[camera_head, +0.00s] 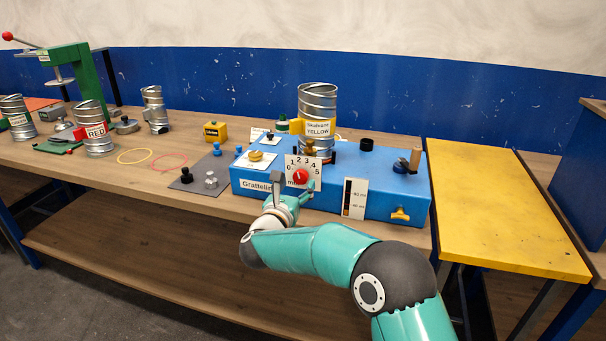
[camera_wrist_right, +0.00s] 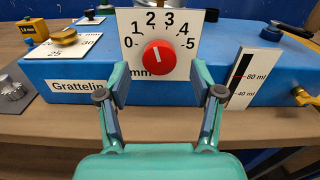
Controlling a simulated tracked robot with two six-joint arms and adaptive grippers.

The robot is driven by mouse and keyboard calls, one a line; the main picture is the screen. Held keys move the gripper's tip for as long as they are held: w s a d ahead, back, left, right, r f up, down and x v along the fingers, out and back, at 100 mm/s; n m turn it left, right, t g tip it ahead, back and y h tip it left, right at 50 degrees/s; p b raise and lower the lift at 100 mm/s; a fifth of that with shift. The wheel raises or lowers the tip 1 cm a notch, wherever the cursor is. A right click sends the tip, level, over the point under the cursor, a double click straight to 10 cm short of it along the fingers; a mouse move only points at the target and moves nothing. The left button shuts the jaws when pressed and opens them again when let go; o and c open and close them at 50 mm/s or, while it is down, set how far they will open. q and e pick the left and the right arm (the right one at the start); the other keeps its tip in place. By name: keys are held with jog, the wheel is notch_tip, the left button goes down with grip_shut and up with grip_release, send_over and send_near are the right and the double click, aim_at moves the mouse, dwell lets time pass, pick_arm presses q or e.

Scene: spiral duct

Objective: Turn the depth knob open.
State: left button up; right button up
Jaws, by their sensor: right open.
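The depth knob (camera_head: 300,176) is a round red knob on a white dial plate (camera_wrist_right: 182,22) numbered 0 to 5, at the front of the blue Grattelin box (camera_head: 375,200). In the right wrist view the knob (camera_wrist_right: 158,58) faces me in the middle, and its small white mark points roughly upwards. My right gripper (camera_head: 291,190) is in front of the box. In its wrist view the open fingers (camera_wrist_right: 160,84) stand left and right of the knob, slightly lower, with nothing between them. I cannot tell whether they touch the dial plate. My left gripper is not in view.
A metal duct piece labelled yellow (camera_head: 317,105) stands on the box. A gauge plate (camera_head: 354,198) and a yellow valve (camera_head: 400,214) are right of the dial. Small knobs on a grey plate (camera_head: 190,183) lie left. A bare yellow table (camera_head: 500,205) adjoins at right.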

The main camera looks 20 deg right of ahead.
aim_at(300, 179)
jog(key=shift+p+x, duration=0.3)
jog(key=shift+x, duration=1.25)
